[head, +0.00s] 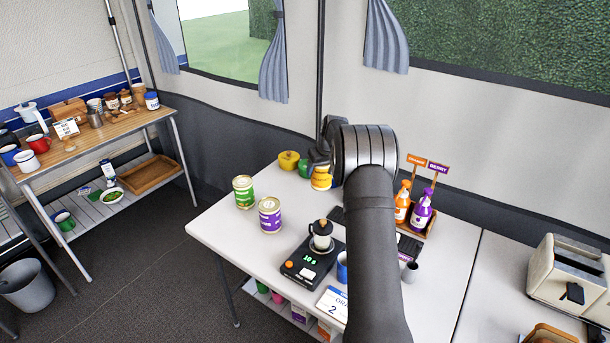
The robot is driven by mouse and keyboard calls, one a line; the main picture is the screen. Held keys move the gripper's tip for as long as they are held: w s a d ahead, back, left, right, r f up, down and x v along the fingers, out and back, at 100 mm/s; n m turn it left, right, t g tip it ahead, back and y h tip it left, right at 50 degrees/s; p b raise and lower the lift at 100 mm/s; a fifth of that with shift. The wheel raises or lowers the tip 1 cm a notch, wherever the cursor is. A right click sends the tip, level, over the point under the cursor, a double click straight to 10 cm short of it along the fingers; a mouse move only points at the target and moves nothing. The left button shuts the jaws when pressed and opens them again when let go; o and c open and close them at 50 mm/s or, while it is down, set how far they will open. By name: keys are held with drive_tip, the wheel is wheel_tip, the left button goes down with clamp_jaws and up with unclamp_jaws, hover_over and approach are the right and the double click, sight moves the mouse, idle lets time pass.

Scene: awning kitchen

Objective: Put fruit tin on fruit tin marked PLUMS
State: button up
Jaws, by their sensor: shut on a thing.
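My gripper (319,160) is at the back of the white table, partly hidden by my own wrist. It is shut on a tin with yellow and orange on it (321,178), which shows just below the fingers. I cannot tell if this tin touches the table. A tin with a purple label (270,215) stands upright near the table's left edge, to the left of and nearer than my gripper. A tin with a green label (243,192) stands behind and left of it. The lettering on the labels is too small to read.
Orange (402,203) and purple (422,212) pump bottles stand in a tray at right. Table space between the purple tin and gripper is clear.

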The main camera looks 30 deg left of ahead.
drive_tip(key=s+d+r+n, duration=0.2)
drive_tip(key=s+r, duration=0.9)
drive_tip(key=s, duration=0.3)
hover_over(268, 203)
wheel_tip(268, 203, down, 6)
drive_tip(key=f, duration=0.1)
drive_tip(key=shift+w+a+f+n+g+y, duration=0.1)
drive_tip(key=shift+f+n+g+y, duration=0.1)
drive_tip(key=shift+f, duration=0.65)
drive_tip(key=shift+a+f+n+g+y, duration=0.1)
drive_tip(key=shift+f+g, duration=0.1)
drive_tip(key=shift+f, duration=0.65)
drive_tip(key=shift+d+f, duration=0.1)
drive_tip(key=shift+f, duration=0.05)
drive_tip(key=o, duration=1.3)
drive_tip(key=shift+f, duration=0.1)
drive_tip(key=shift+d+r, duration=0.1)
drive_tip(key=shift+r, duration=0.45)
drive_tip(key=v, duration=1.1)
drive_tip(key=shift+r, duration=0.15)
